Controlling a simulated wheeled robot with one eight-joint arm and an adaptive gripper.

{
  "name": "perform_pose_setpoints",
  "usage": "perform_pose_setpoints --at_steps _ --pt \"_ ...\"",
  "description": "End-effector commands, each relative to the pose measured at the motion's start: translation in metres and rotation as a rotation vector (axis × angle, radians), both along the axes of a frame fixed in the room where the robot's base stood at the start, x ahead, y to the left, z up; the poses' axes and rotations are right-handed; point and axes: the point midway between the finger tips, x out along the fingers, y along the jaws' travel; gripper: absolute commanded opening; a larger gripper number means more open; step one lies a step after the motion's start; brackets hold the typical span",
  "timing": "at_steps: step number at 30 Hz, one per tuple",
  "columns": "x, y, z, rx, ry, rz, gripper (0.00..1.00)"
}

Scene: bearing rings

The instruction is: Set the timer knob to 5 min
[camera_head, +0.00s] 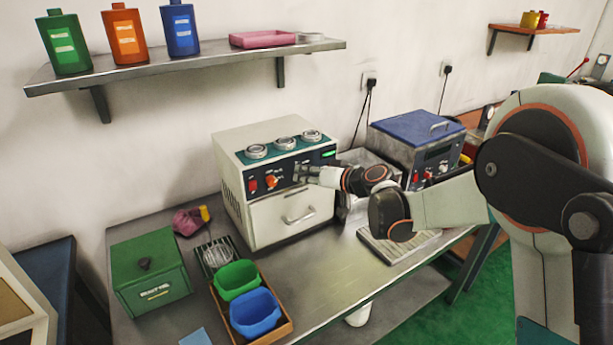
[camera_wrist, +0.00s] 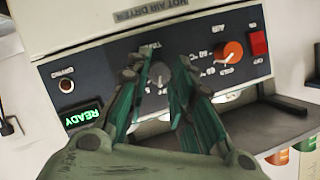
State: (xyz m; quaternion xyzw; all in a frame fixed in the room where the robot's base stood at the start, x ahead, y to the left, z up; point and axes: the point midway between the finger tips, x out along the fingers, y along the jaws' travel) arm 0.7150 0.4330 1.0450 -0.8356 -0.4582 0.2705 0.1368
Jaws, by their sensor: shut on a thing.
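The hot air dryer (camera_head: 235,185) is a cream box with a dark control panel, standing on the steel bench against the wall. In the wrist view, which shows the panel upside down, the grey timer knob (camera_wrist: 159,76) sits between the green-padded fingers of my gripper (camera_wrist: 158,85). My gripper is shut on it. In the head view my gripper (camera_head: 303,172) reaches the panel from the right and covers the knob. The knob's pointer and most of its scale are too small or hidden to read.
An orange temperature knob (camera_wrist: 229,52) and a red switch (camera_wrist: 258,43) sit beside the timer. A green READY display (camera_wrist: 82,115) is lit. The dryer's drawer (camera_head: 290,217) is below my gripper. A blue-lidded machine (camera_head: 415,140) stands to the right.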

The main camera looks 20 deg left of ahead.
Motion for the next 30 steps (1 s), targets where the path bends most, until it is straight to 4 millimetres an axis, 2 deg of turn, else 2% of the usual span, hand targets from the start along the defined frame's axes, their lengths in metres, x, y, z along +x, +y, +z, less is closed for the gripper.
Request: perform_pose_setpoints --at_steps 15,30 --pt "0.0031 -0.0024 -0.0049 0.303 0.355 -0.002 0.00" --pt "0.0033 -0.0030 -0.0056 0.451 0.527 -0.002 0.00"
